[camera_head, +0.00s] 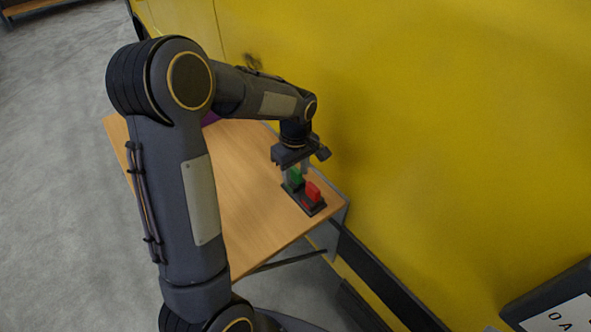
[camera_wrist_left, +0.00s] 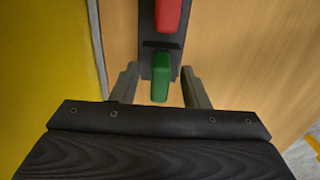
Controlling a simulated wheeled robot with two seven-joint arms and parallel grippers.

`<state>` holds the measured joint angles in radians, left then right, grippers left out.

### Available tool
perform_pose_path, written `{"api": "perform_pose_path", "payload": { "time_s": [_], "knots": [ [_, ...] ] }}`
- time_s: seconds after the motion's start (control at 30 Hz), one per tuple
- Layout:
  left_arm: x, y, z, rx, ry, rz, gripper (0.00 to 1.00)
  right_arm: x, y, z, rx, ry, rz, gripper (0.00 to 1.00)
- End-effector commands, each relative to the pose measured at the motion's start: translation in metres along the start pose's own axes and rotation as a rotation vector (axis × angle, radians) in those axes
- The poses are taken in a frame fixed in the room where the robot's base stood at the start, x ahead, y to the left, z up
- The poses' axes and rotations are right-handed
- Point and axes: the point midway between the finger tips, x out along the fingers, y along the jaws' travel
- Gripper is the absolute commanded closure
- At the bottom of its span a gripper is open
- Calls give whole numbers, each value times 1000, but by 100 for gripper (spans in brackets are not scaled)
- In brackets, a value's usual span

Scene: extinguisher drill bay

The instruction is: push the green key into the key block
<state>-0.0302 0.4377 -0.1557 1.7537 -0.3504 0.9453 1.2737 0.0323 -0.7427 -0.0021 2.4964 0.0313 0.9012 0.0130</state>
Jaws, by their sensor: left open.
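The dark key block (camera_head: 314,209) lies on the wooden table near its right edge, by the yellow wall. The green key (camera_head: 294,178) stands up at one end of the block, and the red key (camera_head: 313,191) stands at the other. My left gripper (camera_head: 305,168) points down over the green key. In the left wrist view the green key (camera_wrist_left: 161,76) lies between my two open fingers (camera_wrist_left: 158,88), with a gap on each side. The red key (camera_wrist_left: 168,14) is beyond it on the block (camera_wrist_left: 146,40). How deep the green key sits cannot be told. My right gripper is not in view.
The wooden table (camera_head: 245,190) is mostly bare to the left of the block. A purple thing (camera_head: 210,118) shows partly behind my arm. The yellow wall (camera_head: 430,130) rises close on the right. A dark-framed sign (camera_head: 560,310) is at bottom right.

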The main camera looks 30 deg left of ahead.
Motion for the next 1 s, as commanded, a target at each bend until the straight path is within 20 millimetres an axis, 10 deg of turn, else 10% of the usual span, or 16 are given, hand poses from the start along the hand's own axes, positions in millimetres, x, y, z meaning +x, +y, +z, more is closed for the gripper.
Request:
{"api": "perform_pose_path", "payload": {
  "time_s": [1.0],
  "knots": [
    [-89, -14, 7, 60, -19, 44, 59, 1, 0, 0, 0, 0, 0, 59]
  ]
}}
